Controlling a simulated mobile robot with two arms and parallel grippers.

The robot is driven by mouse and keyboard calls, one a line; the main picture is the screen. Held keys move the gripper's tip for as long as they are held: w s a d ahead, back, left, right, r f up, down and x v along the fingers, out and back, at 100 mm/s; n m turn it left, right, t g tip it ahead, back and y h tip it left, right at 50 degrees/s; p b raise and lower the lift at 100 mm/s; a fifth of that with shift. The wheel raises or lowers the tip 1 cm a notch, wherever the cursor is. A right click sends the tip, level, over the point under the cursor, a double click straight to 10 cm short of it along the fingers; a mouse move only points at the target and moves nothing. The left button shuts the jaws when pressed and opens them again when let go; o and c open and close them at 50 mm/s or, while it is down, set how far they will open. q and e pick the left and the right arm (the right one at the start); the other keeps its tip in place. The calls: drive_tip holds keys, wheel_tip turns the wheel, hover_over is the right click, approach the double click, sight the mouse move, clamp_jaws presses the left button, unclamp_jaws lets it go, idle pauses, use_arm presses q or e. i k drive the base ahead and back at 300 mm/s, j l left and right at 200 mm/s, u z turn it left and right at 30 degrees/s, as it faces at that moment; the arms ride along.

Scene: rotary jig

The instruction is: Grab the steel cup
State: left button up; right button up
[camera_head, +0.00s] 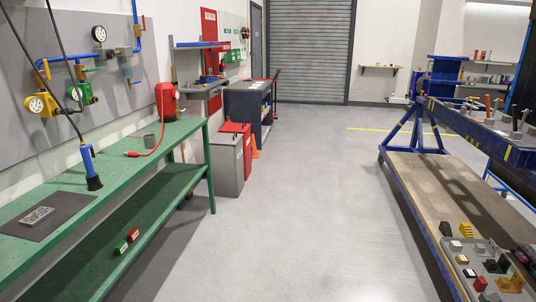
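Neither of my grippers shows in the head view.
A blue tool (88,166) hangs by a black cable over the bench. A dark mat (62,205) with a metal plate lies nearer. A blue-framed table (412,190) stands at the right. The grey floor (290,200) between is clear.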

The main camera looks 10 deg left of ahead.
sight(150, 142)
drive_tip(key=i+u, duration=0.35)
drive_tip(key=i, duration=0.15)
drive_tip(key=i+l+u, duration=0.1)
drive_tip(key=i+u, duration=0.3)
drive_tip(key=i+l+u, duration=0.35)
drive_tip(key=i, duration=0.2)
